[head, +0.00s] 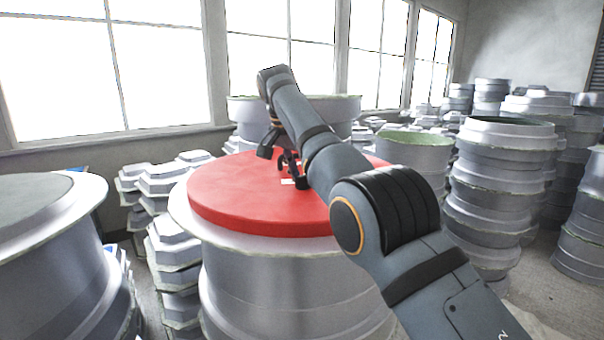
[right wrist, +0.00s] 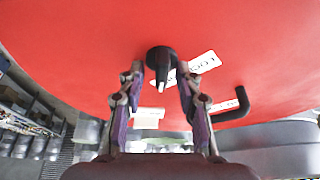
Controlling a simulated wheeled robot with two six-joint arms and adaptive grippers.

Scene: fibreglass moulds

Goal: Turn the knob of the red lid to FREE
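The red lid (head: 240,205) lies flat on a large grey round mould and fills much of the right wrist view (right wrist: 70,50). The black knob (right wrist: 160,58) has a white pointer toward the bottom of the right wrist view. White labels lie around it: one to its right (right wrist: 204,62), one below left (right wrist: 146,122) and one lower right (right wrist: 222,106); their lettering is too small to read surely. My right gripper (right wrist: 160,72) is open, with one fingertip on either side of the knob and small gaps apparent. In the head view my right gripper (head: 287,163) is over the lid, partly hiding the knob area. My left gripper is out of view.
A black bent handle (right wrist: 233,108) stands on the lid, close to my right finger. The grey mould (head: 290,290) carries the lid. Another large mould (head: 60,260) stands at the left, and stacked moulds (head: 495,190) stand at the right. Windows line the back wall.

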